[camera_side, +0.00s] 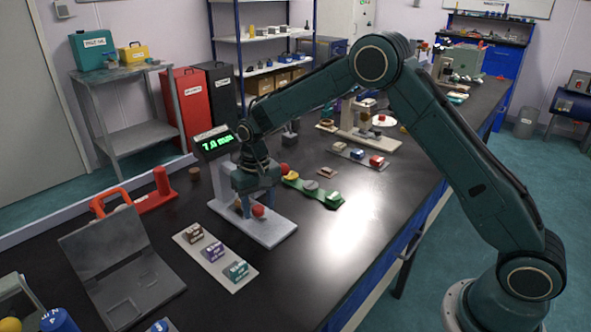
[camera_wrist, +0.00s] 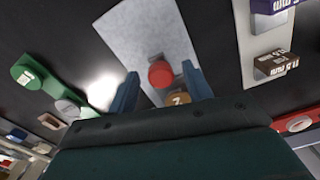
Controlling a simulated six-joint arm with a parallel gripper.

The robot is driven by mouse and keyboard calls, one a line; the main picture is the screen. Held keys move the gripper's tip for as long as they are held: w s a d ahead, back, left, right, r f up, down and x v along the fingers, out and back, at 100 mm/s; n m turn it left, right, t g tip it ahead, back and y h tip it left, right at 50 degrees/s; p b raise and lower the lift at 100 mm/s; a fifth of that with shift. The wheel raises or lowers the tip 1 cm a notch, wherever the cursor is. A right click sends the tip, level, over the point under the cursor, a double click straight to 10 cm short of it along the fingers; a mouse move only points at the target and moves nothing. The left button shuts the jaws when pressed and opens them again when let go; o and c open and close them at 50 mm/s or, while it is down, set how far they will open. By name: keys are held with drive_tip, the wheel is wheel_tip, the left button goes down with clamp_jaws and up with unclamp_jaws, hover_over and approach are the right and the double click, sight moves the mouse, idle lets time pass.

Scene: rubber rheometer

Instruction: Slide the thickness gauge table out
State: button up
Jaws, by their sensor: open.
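The thickness gauge (camera_side: 267,232) stands mid-table, with a pale grey base plate and a display (camera_side: 215,143) reading 7.0 mm. A red knob (camera_side: 258,211) sits low at its front and also shows in the wrist view (camera_wrist: 160,73). My gripper (camera_side: 257,208) points down over the gauge and hides much of its middle. In the wrist view its two blue fingers (camera_wrist: 160,70) are apart, with the red knob between or just beyond their tips. A round brass-coloured piece (camera_wrist: 178,98) marked with a digit shows closer to the palm. Contact with the knob cannot be told.
A pale strip (camera_side: 217,258) with labelled blocks lies in front-left of the gauge. A green holder (camera_side: 315,190) with round samples lies to the right. Black tabletop is clear at front right.

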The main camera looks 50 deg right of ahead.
drive_tip(key=shift+c, duration=0.4)
clamp_jaws()
drive_tip(key=shift+s, duration=5.75)
drive_tip(key=shift+o, duration=0.4)
unclamp_jaws()
wheel_tip(320, 180, up, 14)
drive_tip(key=shift+f, duration=0.15)
